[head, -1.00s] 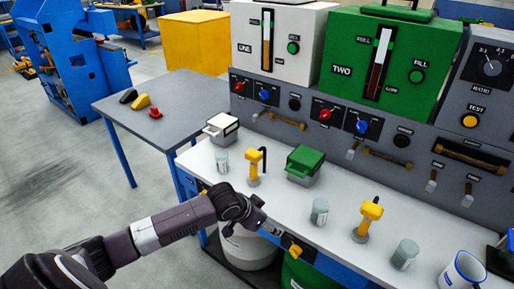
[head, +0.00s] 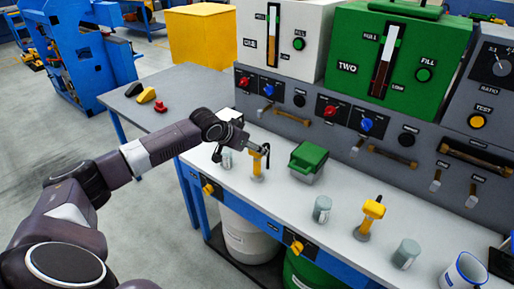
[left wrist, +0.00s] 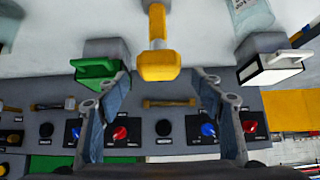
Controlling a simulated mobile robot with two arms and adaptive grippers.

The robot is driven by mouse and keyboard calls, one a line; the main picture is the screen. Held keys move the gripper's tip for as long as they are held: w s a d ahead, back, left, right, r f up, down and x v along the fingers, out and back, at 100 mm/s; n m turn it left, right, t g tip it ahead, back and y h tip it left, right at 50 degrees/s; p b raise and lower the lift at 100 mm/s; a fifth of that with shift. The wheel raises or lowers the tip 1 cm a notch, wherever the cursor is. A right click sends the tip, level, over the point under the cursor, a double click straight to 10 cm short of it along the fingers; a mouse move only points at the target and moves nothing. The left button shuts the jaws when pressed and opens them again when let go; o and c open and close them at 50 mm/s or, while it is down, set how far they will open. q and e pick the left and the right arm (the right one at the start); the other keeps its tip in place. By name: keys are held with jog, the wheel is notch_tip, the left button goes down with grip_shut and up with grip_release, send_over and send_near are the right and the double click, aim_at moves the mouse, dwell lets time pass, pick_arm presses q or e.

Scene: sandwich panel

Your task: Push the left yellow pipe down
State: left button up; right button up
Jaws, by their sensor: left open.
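A second yellow pipe (head: 370,217) stands further right on the bench, clear of my arm. My right gripper is not in view.
A green-lidded box (head: 308,160) stands right of the left pipe, and a glass jar (head: 227,158) left of it. A white-lidded box (left wrist: 275,66) is partly hidden by my arm in the head view. The control panel (head: 290,115) rises behind.

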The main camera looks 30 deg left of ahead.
aim_at(255, 168)
pick_arm(q)
jog(key=shift+x, duration=1.75)
grip_shut()
notch_tip(255, 168, down, 9)
jog(key=b, duration=0.3)
jog(key=shift+s+f, duration=0.1)
jog(key=shift+f, duration=0.05)
jog(key=shift+s+d, duration=0.1)
